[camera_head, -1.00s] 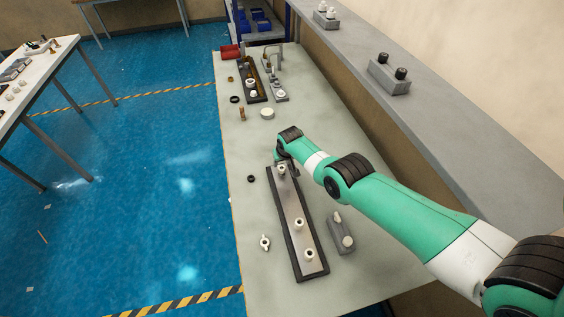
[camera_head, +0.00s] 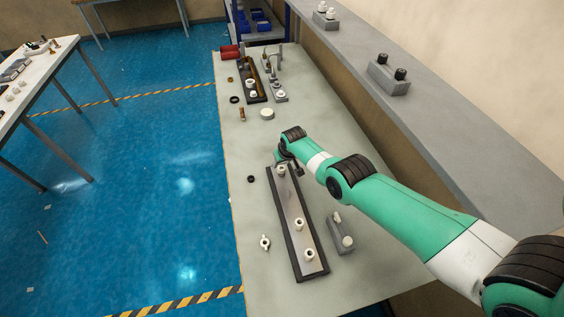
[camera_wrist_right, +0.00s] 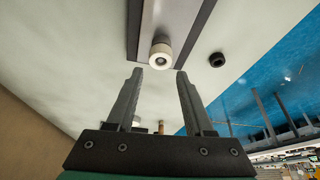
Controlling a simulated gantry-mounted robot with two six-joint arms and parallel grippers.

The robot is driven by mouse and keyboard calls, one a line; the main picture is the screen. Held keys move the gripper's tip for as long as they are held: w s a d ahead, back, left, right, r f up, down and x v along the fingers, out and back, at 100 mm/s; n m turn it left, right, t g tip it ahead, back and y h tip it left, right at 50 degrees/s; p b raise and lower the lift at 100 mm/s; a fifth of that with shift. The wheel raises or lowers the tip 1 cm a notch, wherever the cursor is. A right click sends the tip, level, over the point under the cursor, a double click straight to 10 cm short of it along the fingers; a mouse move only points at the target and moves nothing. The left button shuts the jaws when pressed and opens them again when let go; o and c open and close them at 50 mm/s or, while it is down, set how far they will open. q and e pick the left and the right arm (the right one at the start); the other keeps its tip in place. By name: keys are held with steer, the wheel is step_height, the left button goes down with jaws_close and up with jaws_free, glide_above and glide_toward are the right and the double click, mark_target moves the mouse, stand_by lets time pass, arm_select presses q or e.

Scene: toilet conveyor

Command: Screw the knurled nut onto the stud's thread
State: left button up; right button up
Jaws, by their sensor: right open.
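A long dark-edged plate (camera_head: 295,240) lies on the bench with three white round fittings on it in the head view. The fitting at its far end (camera_head: 282,170) sits just in front of my right gripper (camera_head: 288,161). In the right wrist view this white collar (camera_wrist_right: 160,56) has a grey centre and stands just beyond my open, empty fingertips (camera_wrist_right: 161,73). I cannot tell whether it is the knurled nut on the stud; no thread can be made out. A small black ring (camera_head: 251,179) lies left of the plate. My left gripper is not in view.
Another fitted plate (camera_head: 250,86) and loose parts occupy the bench's far end. A grey ledge (camera_head: 440,135) runs along the right.

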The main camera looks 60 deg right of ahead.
mark_target(281, 168)
steer(key=n+y, duration=0.1)
steer(key=n, duration=0.2)
steer(key=shift+d+t, duration=0.1)
steer(key=shift+t, duration=0.3)
steer(key=shift+f+b, duration=0.1)
steer(key=shift+b, duration=0.25)
steer(key=shift+f+b, duration=1.4)
steer(key=shift+f, duration=0.05)
steer(key=shift+r, duration=0.1)
